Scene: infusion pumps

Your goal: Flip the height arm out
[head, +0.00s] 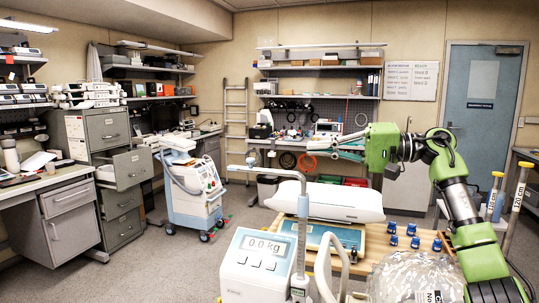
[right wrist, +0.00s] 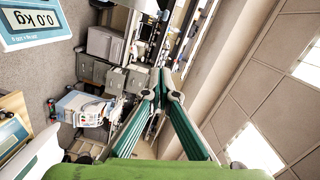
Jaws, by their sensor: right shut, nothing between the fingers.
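The scale has a white display head (head: 257,265) reading 0.0 kg, and a grey upright column (head: 302,235) beside it. At the column's top a thin grey bar (head: 265,173) reaches left to a small end piece; this looks like the height arm. My right gripper (head: 313,146) is above and right of the column's top, apart from it, fingers pointing left. In the right wrist view its teal fingers (right wrist: 160,76) meet at the tips with nothing between them. The display head also shows there (right wrist: 35,20), but the bar does not. My left gripper is out of view.
A white scale tray (head: 325,200) sits behind the column on a wooden table (head: 375,245). A white medical cart (head: 193,190) stands behind left on open floor.

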